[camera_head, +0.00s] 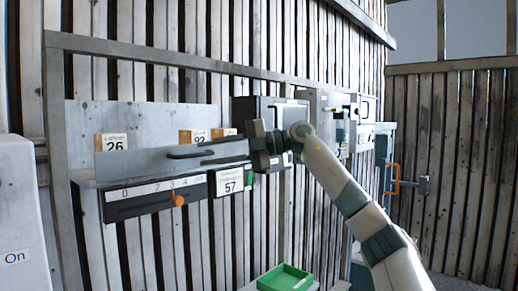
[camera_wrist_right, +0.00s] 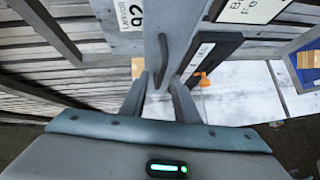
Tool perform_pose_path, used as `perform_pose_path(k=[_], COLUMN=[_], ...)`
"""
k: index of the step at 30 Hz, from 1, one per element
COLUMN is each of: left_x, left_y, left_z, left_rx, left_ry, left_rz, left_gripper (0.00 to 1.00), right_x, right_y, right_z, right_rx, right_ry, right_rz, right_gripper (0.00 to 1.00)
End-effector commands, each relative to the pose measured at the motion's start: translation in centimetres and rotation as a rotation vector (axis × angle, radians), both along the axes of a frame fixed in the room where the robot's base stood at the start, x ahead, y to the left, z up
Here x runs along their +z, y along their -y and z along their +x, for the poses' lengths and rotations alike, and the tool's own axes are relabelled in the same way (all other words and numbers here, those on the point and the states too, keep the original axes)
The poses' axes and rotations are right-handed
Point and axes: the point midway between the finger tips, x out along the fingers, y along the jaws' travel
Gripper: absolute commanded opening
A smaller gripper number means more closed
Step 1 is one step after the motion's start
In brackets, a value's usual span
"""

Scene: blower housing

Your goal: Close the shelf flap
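The shelf flap (camera_head: 128,163) is a long grey panel along the front of the wall shelf, its broad face towards me. I cannot tell its exact tilt. It bears a dark bar handle (camera_head: 185,155), which also shows in the wrist view (camera_wrist_right: 166,58). My right gripper (camera_head: 203,151) reaches in from the right in front of the flap. In the wrist view its fingers (camera_wrist_right: 160,84) are apart, with the handle's near end between or just ahead of the tips. Contact is unclear. My left gripper is not in view.
Labelled boxes 26 (camera_head: 112,143) and 92 (camera_head: 191,136) show partly behind the flap. Below hang a numbered strip with an orange knob (camera_head: 178,200) and a card marked 57 (camera_head: 230,182). A green tray (camera_head: 285,278) is lower down. A white "On" cabinet (camera_head: 20,215) stands left.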

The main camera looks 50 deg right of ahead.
Motion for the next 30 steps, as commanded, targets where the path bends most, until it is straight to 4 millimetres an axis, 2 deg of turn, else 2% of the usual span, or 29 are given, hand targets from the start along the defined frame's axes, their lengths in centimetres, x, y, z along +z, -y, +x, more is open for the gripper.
perform_pose_path(k=[6, 18, 24, 30], left_x=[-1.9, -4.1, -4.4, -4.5], left_y=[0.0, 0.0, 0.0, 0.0], left_z=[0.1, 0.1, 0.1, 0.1], left_rx=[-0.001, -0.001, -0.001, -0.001], left_ry=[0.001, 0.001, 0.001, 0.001], left_rz=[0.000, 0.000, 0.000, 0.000], left_gripper=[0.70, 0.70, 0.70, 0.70], right_x=[0.3, 1.7, 2.1, 2.3], right_y=[2.8, 8.6, 10.5, 11.2], right_z=[-2.5, -7.8, -9.6, -10.2], right_rx=[-0.002, -0.001, 0.000, 0.001], right_ry=[0.003, 0.003, 0.003, 0.001], right_rz=[0.002, 0.002, 0.001, 0.001], right_gripper=[0.28, 0.28, 0.28, 0.28])
